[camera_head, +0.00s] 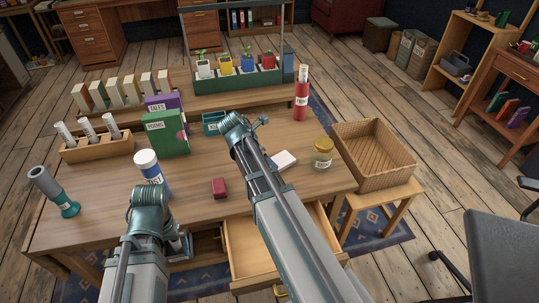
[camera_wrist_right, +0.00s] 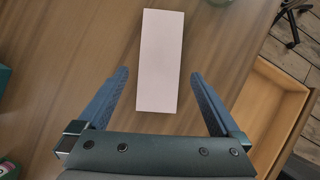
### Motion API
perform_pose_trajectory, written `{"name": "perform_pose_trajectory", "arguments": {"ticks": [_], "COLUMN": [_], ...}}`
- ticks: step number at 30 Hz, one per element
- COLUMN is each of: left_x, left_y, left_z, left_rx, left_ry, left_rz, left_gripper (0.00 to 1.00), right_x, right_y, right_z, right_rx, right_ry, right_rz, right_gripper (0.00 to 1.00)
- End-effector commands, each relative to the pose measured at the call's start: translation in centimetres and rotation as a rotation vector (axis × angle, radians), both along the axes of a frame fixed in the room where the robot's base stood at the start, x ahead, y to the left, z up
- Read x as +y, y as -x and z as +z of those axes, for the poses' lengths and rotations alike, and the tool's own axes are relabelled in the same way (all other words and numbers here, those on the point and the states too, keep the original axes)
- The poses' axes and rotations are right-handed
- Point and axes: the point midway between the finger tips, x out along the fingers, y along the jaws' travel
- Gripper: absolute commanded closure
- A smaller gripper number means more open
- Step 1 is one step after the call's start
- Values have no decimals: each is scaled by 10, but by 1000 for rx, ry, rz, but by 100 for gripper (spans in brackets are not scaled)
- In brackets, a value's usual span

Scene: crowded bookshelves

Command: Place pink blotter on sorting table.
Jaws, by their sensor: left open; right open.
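The pink blotter (camera_wrist_right: 162,60) is a flat, pale pink rectangle lying on the wooden sorting table (camera_head: 110,205). In the head view the blotter (camera_head: 284,160) looks almost white, just right of my right arm. In the right wrist view my right gripper (camera_wrist_right: 160,76) is open, with one blue finger on each side of the blotter's near end. A gap shows on both sides, and I cannot tell the height above the table. In the head view my right arm hides its own gripper. My left gripper (camera_head: 151,205) is at the table's front edge, its fingers largely hidden.
A wicker basket (camera_head: 374,150) stands at the right on a stool.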

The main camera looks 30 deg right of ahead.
Motion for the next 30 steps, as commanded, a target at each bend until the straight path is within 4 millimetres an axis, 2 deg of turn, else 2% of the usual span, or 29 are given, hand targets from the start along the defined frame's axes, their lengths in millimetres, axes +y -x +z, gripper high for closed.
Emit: {"name": "perform_pose_trajectory", "arguments": {"ticks": [1, 3, 12, 18, 30], "left_x": [0, 0, 0, 0, 0], "left_y": [0, 0, 0, 0, 0], "left_z": [16, 26, 54, 60, 59], "left_rx": [0, 0, 0, 0, 0], "left_ry": [0, 0, 0, 0, 0], "left_rz": [0, 0, 0, 0, 0], "left_gripper": [0, 0, 0, 0, 0], "right_x": [5, 11, 29, 34, 34], "right_y": [1, 2, 5, 5, 5], "right_z": [16, 26, 54, 60, 59], "right_rx": [0, 0, 0, 0, 0], "right_ry": [0, 0, 0, 0, 0], "right_rz": [2, 2, 1, 0, -1], "right_gripper": [0, 0, 0, 0, 0]}}
